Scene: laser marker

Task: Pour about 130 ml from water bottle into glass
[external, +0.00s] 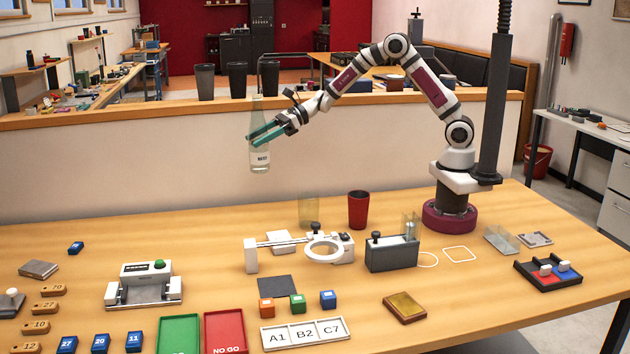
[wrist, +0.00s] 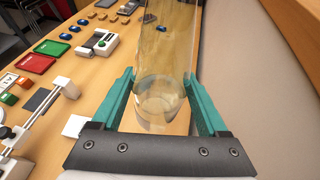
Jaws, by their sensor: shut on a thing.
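The water bottle (external: 260,160) is clear, with a white label, and stands roughly upright in the air, high above the table. My gripper (external: 254,136) is shut on it, with teal fingers on either side; in the wrist view the bottle (wrist: 167,45) is between the fingers (wrist: 160,88). How much water it holds is hard to tell. A clear, faintly yellowish glass (external: 309,208) stands on the table behind the white ring fixture, below and right of the bottle. Another clear vessel (external: 410,224) stands by the grey block; I cannot tell which is the task's glass.
A red cup (external: 358,210) stands right of the yellowish glass. The white ring fixture (external: 322,248) and grey block (external: 392,254) are in front. Dark cups (external: 237,80) stand on the partition ledge behind the bottle. The table's back left is mostly clear.

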